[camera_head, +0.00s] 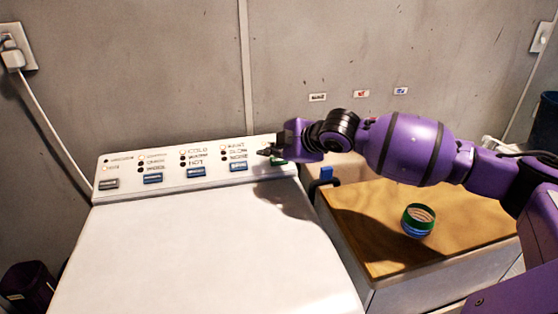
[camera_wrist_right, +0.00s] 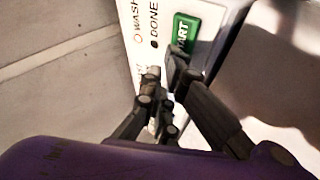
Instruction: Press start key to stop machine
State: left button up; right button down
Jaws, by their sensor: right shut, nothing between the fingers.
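The white washing machine (camera_head: 200,250) stands at the left with a sloped control panel along its back edge. The green start key (camera_wrist_right: 186,33) is at the panel's right end. In the head view only a sliver of the green key (camera_head: 279,162) shows under my right gripper (camera_head: 267,152). In the wrist view my right gripper (camera_wrist_right: 166,72) is shut and empty, with one fingertip overlapping the key's lower edge. I cannot tell whether it touches the key. My left gripper is not in view.
The grey wall (camera_head: 180,70) is close behind.

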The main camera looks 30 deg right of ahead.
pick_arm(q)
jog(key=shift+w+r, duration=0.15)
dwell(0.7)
pick_arm(e)
jog(key=shift+f, duration=0.1)
jog(key=shift+w+f, duration=0.15)
jog(key=shift+f, duration=0.1)
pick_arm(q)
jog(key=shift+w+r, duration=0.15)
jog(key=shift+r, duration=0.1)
pick_arm(e)
jog(key=shift+f, duration=0.1)
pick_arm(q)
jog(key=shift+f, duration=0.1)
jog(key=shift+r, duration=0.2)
pick_arm(e)
jog(key=shift+w+d+f, duration=0.1)
jog(key=shift+w+f, duration=0.1)
jog(key=shift+f, duration=0.2)
pick_arm(q)
jog(key=shift+p, duration=0.3)
pick_arm(e)
jog(key=shift+f, duration=0.2)
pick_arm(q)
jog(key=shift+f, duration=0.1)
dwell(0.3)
